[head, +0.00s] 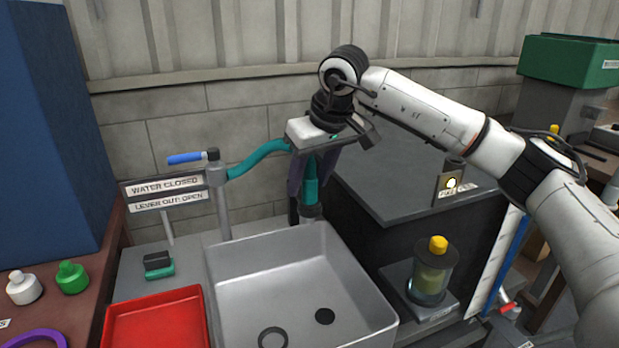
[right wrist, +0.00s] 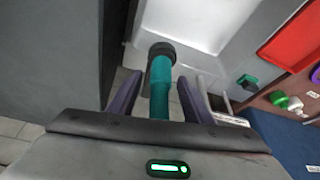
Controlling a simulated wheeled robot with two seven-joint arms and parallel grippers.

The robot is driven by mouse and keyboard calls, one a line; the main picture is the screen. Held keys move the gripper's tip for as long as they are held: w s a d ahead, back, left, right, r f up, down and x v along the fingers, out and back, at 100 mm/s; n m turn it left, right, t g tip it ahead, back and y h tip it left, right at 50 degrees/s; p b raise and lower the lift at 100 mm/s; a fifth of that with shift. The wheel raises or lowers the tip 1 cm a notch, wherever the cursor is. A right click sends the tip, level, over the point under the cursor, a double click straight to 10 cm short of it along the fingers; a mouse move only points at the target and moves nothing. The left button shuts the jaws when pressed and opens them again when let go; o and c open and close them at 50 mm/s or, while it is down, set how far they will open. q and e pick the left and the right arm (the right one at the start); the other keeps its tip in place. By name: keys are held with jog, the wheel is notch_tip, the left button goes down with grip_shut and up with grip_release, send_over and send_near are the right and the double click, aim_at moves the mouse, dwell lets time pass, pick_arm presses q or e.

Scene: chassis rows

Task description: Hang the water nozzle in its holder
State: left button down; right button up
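The teal water nozzle (head: 311,186) stands about upright behind the back right corner of the sink, with a teal hose (head: 258,158) running left from its top. Its lower end meets a grey collar (head: 311,212); I cannot tell if this is the holder or part of the nozzle. My right gripper (head: 303,195) points down around the nozzle. In the right wrist view its purple fingers (right wrist: 160,78) stand either side of the teal nozzle (right wrist: 160,98), with gaps showing, so it is open. A dark round end (right wrist: 161,50) shows beyond the nozzle. My left gripper is out of view.
The grey sink (head: 235,262) is in front, with a red tray (head: 155,325) to its left. A blue-handled lever (head: 186,158) stands above a "water closed" sign (head: 165,187). A dark cabinet (head: 400,190) stands close right of the gripper. A yellow-capped jar (head: 431,278) is right of the sink.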

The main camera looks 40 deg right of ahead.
jog(key=shift+s+r, duration=0.1)
jog(key=shift+r, duration=0.2)
jog(key=v, duration=0.9)
jog(key=shift+r+p, duration=0.3)
jog(key=shift+r, duration=0.05)
jog(key=shift+s, duration=0.15)
